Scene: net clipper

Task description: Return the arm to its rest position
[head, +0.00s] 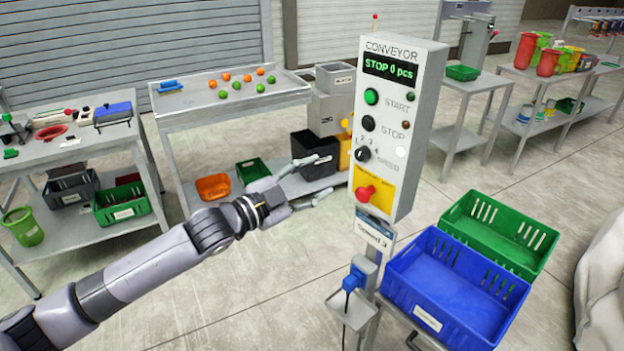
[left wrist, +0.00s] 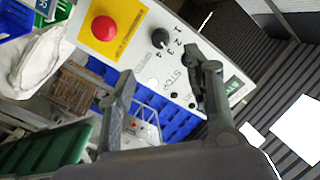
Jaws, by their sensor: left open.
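My left arm reaches in from the left in the head view. Its gripper (head: 312,180) is open and empty, just left of the conveyor control box (head: 404,165). The box's display reads "STOP 0 pcs", and its green start button, black stop button, speed knob and red emergency button (head: 366,193) show. In the left wrist view, the open fingers (left wrist: 165,95) stand in front of the tilted panel, with the red button (left wrist: 105,28) and speed knob (left wrist: 160,38) beyond them. I cannot tell whether a finger touches the panel. My right gripper is not in view.
A blue crate (head: 425,317) and a green crate (head: 541,240) stand right of the control post. A table (head: 185,119) with orange and green balls is behind the gripper. A tool table (head: 85,150) stands at the left. Open floor (head: 250,280) lies below the arm.

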